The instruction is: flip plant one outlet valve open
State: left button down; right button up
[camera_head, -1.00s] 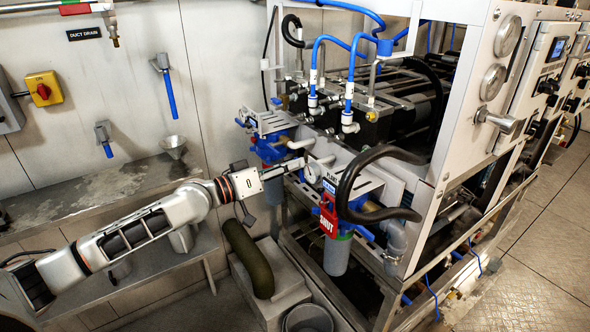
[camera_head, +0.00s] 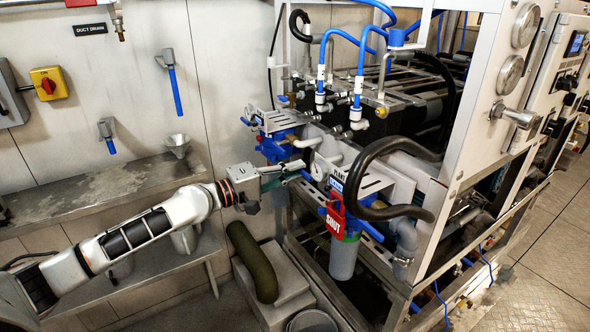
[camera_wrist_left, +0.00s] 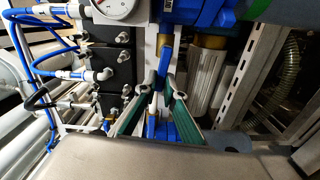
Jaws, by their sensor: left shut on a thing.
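My left gripper (camera_head: 300,175) reaches in from the left to the front of the blue filter and valve assembly. In the left wrist view its two teal fingers (camera_wrist_left: 165,92) stand on either side of a slim blue valve lever (camera_wrist_left: 163,62), shut on it. In the head view the fingers partly hide this lever. A red SHUT tag (camera_head: 336,216) hangs just right of the fingertips, beside the plant label plate (camera_head: 338,184). A round white gauge (camera_wrist_left: 112,8) shows at the top of the wrist view. My right gripper is not in view.
A thick black hose (camera_head: 352,190) loops right of the tag. A steel frame post (camera_head: 440,215) stands at the right. A wall shelf (camera_head: 110,190) with a funnel (camera_head: 177,143) lies at the left.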

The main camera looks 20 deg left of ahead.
pick_arm(q)
jog(key=shift+f+n, duration=0.25)
jog(key=shift+n, duration=0.55)
jog(key=c, duration=2.4)
grip_release()
jog(key=shift+f, duration=0.1)
jog(key=v, duration=1.2)
